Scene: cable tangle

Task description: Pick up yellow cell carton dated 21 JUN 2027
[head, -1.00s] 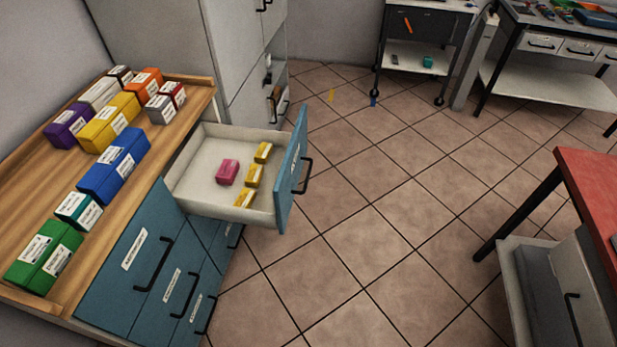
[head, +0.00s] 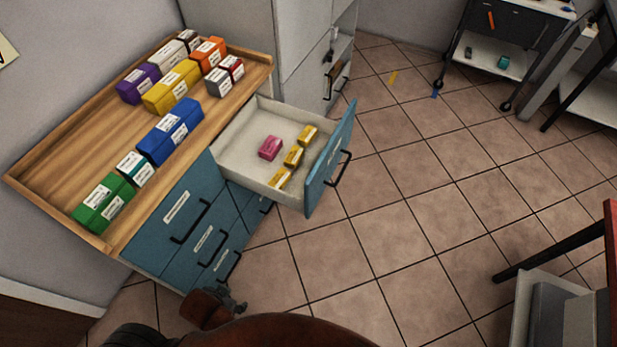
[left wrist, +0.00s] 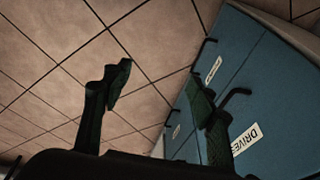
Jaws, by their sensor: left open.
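Three small yellow cartons (head: 308,135), (head: 293,156), (head: 280,179) lie in a row in the open drawer (head: 240,165) in the head view. Their dates are too small to read. A larger yellow carton or group (head: 172,85) stands on the wooden counter top. My left gripper (head: 236,303) is at the bottom of the head view, in front of the blue cabinet and well apart from the cartons. In the left wrist view its two fingers (left wrist: 160,100) are spread with nothing between them. My right gripper is not in view.
A pink box (head: 270,148) lies beside the yellow cartons. Blue, green, purple, orange and other boxes stand on the counter (head: 75,155). Closed blue drawers with black handles (head: 190,225) are near my left gripper. The tiled floor (head: 430,200) right of the drawer is clear.

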